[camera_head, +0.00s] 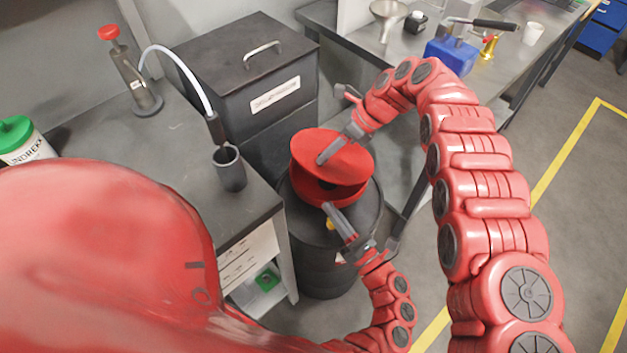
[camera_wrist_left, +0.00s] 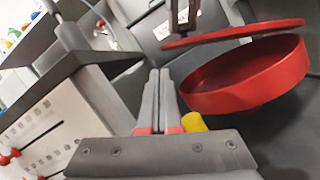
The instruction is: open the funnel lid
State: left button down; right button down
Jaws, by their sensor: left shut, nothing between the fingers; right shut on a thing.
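The red funnel (camera_head: 325,190) sits on top of a black drum (camera_head: 325,265). Its round red lid (camera_head: 350,158) is above the bowl and slightly tilted. The left wrist view shows a gap between the lid (camera_wrist_left: 240,35) and the bowl (camera_wrist_left: 255,80). My right gripper (camera_head: 324,157) comes from the upper right and is shut on the lid; the exact grip spot is hard to see. It also shows at the top of the left wrist view (camera_wrist_left: 183,30). My left gripper (camera_head: 328,208) is shut and empty, low in front of the funnel; its fingers (camera_wrist_left: 160,75) point forward beside the bowl.
A dark cabinet (camera_head: 215,65) is behind. A yellow cap (camera_wrist_left: 193,122) shows near my left fingers. Open floor lies to the right.

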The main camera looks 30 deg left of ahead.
aim_at(309, 170)
pick_arm(q)
jog(key=shift+w+d+f+n+h, duration=0.35)
jog(key=shift+d+n+h, duration=0.1)
jog(key=shift+n, duration=0.15)
jog(key=x, duration=0.9)
jog(key=shift+a, duration=0.25)
pick_arm(e)
jog(key=shift+a, duration=0.1)
pick_arm(q)
jog(key=shift+w+d+r, duration=0.1)
jog(key=shift+w+r, duration=0.1)
jog(key=shift+r, duration=0.55)
pick_arm(e)
jog(key=shift+s, duration=0.1)
jog(key=c, duration=0.9)
grip_release()
jog(key=shift+o, duration=1.4)
jog(key=shift+a, duration=0.1)
